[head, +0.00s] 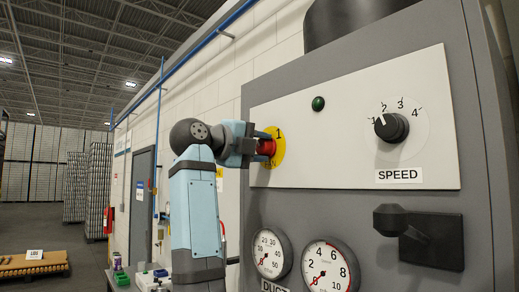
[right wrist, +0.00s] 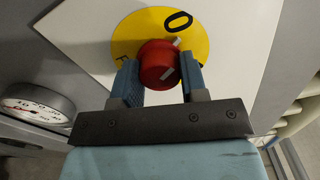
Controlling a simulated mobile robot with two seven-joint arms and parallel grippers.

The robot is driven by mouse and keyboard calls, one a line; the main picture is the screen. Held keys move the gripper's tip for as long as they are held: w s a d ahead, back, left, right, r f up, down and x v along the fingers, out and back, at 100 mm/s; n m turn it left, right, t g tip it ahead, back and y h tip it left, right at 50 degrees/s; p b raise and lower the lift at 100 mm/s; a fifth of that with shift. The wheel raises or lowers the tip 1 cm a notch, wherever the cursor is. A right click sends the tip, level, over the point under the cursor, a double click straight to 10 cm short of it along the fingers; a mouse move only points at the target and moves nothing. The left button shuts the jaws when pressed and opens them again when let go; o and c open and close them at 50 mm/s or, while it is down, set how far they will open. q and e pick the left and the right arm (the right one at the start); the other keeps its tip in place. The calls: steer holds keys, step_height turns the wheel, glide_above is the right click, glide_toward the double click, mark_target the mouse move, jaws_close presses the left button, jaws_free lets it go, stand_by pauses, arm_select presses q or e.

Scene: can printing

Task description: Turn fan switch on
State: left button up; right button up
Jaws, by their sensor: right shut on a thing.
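The fan switch is a red knob on a yellow round plate on the white control panel (head: 350,125). In the head view the red knob (head: 267,147) shows at the panel's left end, partly covered by my right gripper (head: 262,147). The yellow plate (head: 278,148) carries a "1" at its top. In the right wrist view the red knob (right wrist: 158,64) sits between the two blue fingers of my right gripper (right wrist: 158,78), one on each side. The knob's white mark is tilted. A "0" shows on the yellow plate (right wrist: 190,42). My left gripper is not in view.
A green lamp (head: 318,103) and a black SPEED dial (head: 391,127) are on the panel. Below are two round gauges (head: 328,266) and a black handle (head: 420,236). Left of the machine, a pallet (head: 33,265) and stacked goods stand on the floor.

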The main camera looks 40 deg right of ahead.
steer(key=m, duration=0.2)
steer(key=shift+f+m+b, duration=0.1)
steer(key=shift+m+b, duration=0.25)
steer(key=shift+m, duration=0.05)
steer(key=m+b, duration=0.1)
steer(key=m, duration=0.3)
steer(key=shift+m, duration=0.3)
steer(key=m+b, duration=0.1)
steer(key=m, duration=0.4)
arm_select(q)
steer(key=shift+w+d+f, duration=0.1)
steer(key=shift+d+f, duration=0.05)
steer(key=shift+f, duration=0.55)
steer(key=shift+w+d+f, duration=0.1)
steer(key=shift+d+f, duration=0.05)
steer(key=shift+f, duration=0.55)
arm_select(e)
steer(key=shift+m, duration=1.5)
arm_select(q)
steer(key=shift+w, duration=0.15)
arm_select(e)
steer(key=o, duration=0.9)
arm_select(q)
steer(key=shift+b, duration=0.3)
arm_select(e)
steer(key=shift+a, duration=0.1)
